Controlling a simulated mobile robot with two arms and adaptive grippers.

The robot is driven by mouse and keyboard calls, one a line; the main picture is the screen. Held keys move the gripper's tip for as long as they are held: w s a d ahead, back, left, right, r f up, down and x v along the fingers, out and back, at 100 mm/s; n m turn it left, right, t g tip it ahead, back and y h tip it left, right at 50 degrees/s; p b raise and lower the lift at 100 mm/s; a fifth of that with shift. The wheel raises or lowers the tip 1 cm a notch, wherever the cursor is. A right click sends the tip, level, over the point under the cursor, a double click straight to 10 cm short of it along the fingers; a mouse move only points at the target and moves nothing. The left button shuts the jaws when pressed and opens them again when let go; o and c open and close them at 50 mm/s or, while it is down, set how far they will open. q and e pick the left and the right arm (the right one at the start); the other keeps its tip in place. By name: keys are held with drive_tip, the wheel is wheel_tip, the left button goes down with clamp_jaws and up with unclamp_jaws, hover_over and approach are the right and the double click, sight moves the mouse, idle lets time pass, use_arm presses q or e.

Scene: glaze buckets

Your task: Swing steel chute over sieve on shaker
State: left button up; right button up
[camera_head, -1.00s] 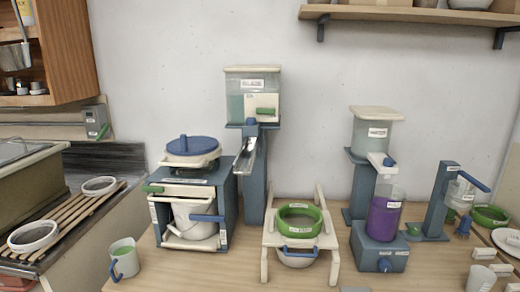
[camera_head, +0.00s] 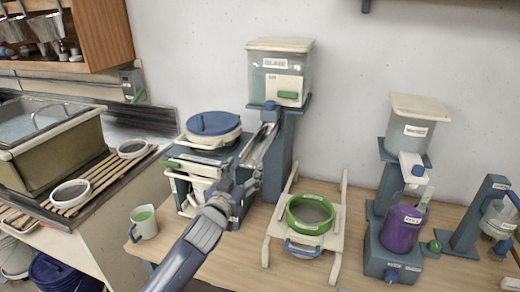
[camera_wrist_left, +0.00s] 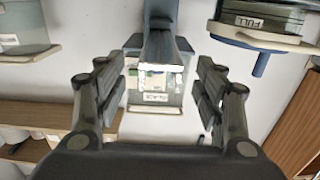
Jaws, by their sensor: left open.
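The steel chute (camera_head: 258,146) slopes down and to the left from its blue pivot on the glaze tank's post, away from the sieve. The green-rimmed sieve (camera_head: 310,228) sits on the cream shaker (camera_head: 337,243), to the right of the chute. My left gripper (camera_head: 241,174) is open near the chute's lower end and partly overlaps it in the head view. In the left wrist view the chute (camera_wrist_left: 160,48) shows between the two spread fingers; contact cannot be told. My right gripper is not in view.
The clear glaze tank (camera_head: 263,84) stands above the chute. A blue-lidded machine (camera_head: 213,124) stands left of the post, close behind my left arm. A purple container (camera_head: 401,229) stands right of the shaker.

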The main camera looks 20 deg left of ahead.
sight(255, 153)
use_arm(q)
drive_tip(key=w+p, duration=0.2)
drive_tip(key=w, duration=0.5)
drive_tip(key=shift+w+d, duration=0.15)
drive_tip(key=shift+w, duration=0.1)
drive_tip(key=shift+w+p, duration=0.35)
drive_tip(key=shift+w, duration=1)
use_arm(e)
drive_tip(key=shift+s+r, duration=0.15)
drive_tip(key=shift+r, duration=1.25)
